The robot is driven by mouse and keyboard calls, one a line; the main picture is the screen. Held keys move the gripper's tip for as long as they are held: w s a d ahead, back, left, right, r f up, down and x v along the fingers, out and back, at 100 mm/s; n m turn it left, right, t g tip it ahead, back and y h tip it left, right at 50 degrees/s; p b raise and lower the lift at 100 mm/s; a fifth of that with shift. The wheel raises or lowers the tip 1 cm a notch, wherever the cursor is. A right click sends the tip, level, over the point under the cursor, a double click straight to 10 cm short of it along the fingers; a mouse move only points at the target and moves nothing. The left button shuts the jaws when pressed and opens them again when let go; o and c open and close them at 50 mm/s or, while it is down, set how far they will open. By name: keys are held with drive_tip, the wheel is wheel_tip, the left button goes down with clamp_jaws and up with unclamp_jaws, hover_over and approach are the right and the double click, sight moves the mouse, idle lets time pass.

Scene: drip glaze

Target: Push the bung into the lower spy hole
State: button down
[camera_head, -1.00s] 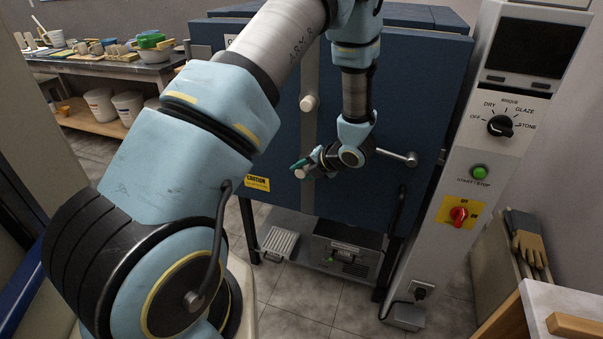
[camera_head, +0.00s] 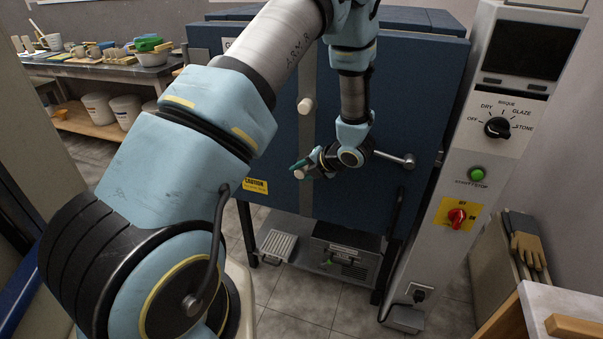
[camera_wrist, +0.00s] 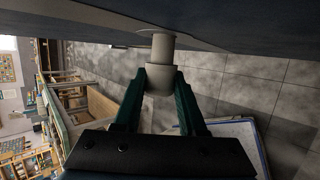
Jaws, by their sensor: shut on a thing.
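The bung (camera_wrist: 159,78) is pale and round with a narrower stem (camera_wrist: 162,47). My gripper (camera_wrist: 161,84) is shut on its thick end, one green finger on each side. The stem points at the blue kiln door (camera_wrist: 235,30) and meets a pale round rim (camera_wrist: 154,33) at the door face. I cannot tell how deep the stem sits, and the lower hole's opening is hidden. In the head view my gripper (camera_head: 298,168) is at the door's lower left part, below a pale upper plug (camera_head: 306,105).
A door handle (camera_head: 408,160) sticks out to the right of my wrist. The control column (camera_head: 455,205) stands farther right. A yellow caution label (camera_head: 255,186) is left of my gripper. A grey vented box (camera_head: 345,250) is under the kiln.

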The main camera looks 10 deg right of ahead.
drive_tip(key=shift+s+a+b, duration=0.3)
drive_tip(key=shift+s+a, duration=0.1)
drive_tip(key=shift+s, duration=0.35)
drive_tip(key=shift+s+a+b, duration=0.3)
drive_tip(key=shift+s+a, duration=0.1)
drive_tip(key=shift+s, duration=0.3)
drive_tip(key=shift+s, duration=0.1)
idle(0.4)
drive_tip(key=shift+w+d, duration=0.45)
drive_tip(key=shift+w, duration=0.4)
drive_tip(key=shift+w+d, duration=0.4)
drive_tip(key=shift+w, duration=0.4)
idle(1.0)
drive_tip(key=shift+s+a, duration=0.1)
drive_tip(key=shift+s, duration=0.05)
drive_tip(key=shift+s+a+b, duration=0.4)
drive_tip(key=shift+s+b, duration=0.05)
drive_tip(key=shift+s, duration=0.25)
drive_tip(key=shift+s+a+b, duration=0.35)
drive_tip(key=shift+s+b, duration=0.05)
drive_tip(key=shift+s, duration=0.3)
drive_tip(key=shift+s, duration=0.15)
drive_tip(key=shift+w+d+r, duration=0.1)
drive_tip(key=shift+w+d, duration=0.2)
drive_tip(key=shift+w, duration=0.35)
idle(1.1)
